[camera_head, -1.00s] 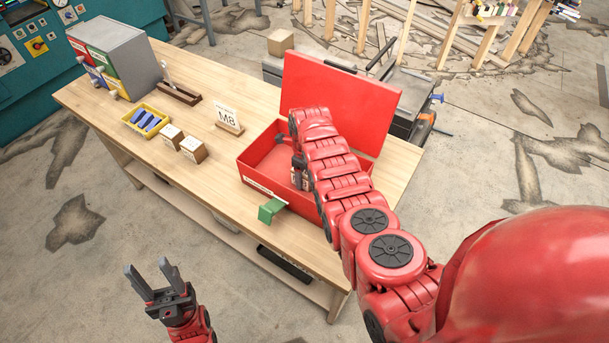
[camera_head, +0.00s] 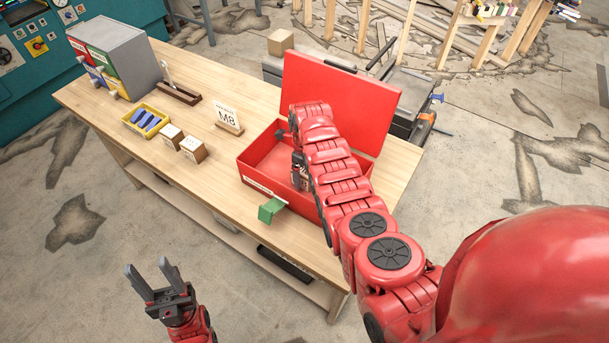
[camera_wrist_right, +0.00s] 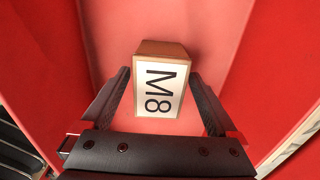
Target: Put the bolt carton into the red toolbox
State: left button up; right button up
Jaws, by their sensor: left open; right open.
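The red toolbox (camera_head: 254,179) stands on the workbench with its lid raised. The right wrist view looks down into its red interior (camera_wrist_right: 108,35). A brown bolt carton (camera_wrist_right: 161,50) with a white "M8" label lies inside, between the fingers of my right gripper (camera_wrist_right: 160,76). These fingers are spread, with a gap visible on each side of the carton. In the head view my right arm covers much of the toolbox, and I cannot make out this carton. My left gripper (camera_head: 148,266) is open and empty, low in front of the workbench.
Two more cartons (camera_head: 171,137) (camera_head: 193,150) stand on the workbench (camera_head: 215,183), near an M8 sign (camera_head: 228,118). A yellow tray (camera_head: 146,123) and a drawer cabinet (camera_head: 128,55) are further left. A green piece (camera_head: 270,211) sits at the toolbox's front.

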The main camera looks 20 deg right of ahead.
aim_at(304, 169)
notch_tip(304, 169, up, 7)
jog(key=shift+w+f+b, duration=0.1)
jog(key=shift+f+b, duration=0.05)
jog(key=shift+b, duration=1.05)
jog(key=shift+s+r+p, duration=0.2)
jog(key=shift+r+p, duration=0.55)
jog(key=shift+r, duration=1.2)
